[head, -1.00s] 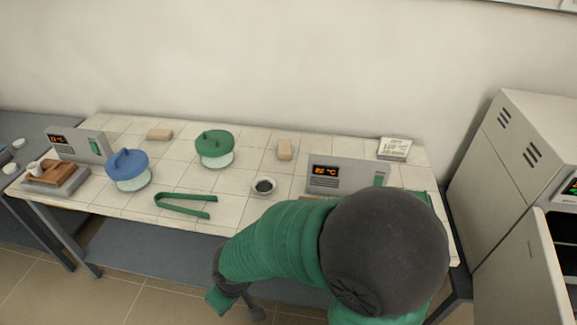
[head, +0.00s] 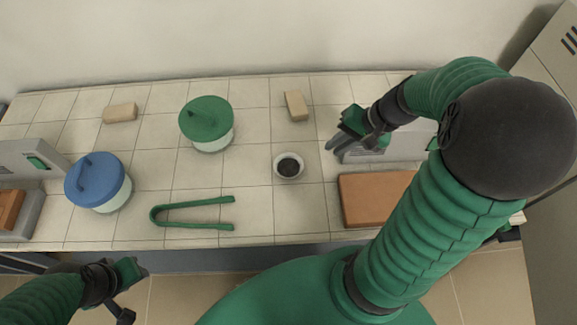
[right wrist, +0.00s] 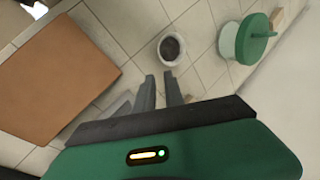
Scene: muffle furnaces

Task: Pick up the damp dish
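A small white dish (head: 288,166) with dark contents stands on the tiled bench top, right of the green tongs. It also shows in the right wrist view (right wrist: 172,48), beyond my fingertips. I cannot tell from its look whether it is damp. My right gripper (head: 334,146) is above the bench, to the right of the dish and apart from it. In the right wrist view its two fingers (right wrist: 160,76) have an empty gap between them. My left gripper (head: 137,290) is low at the left, in front of the bench edge; its fingers are unclear.
Green tongs (head: 190,211) lie left of the dish. A green-lidded jar (head: 206,122) and a blue-lidded jar (head: 98,183) stand farther left. A brown slab (head: 375,197) lies right of the dish. Pale blocks (head: 296,106) lie behind. A grey control box (head: 390,150) is partly hidden by my right arm.

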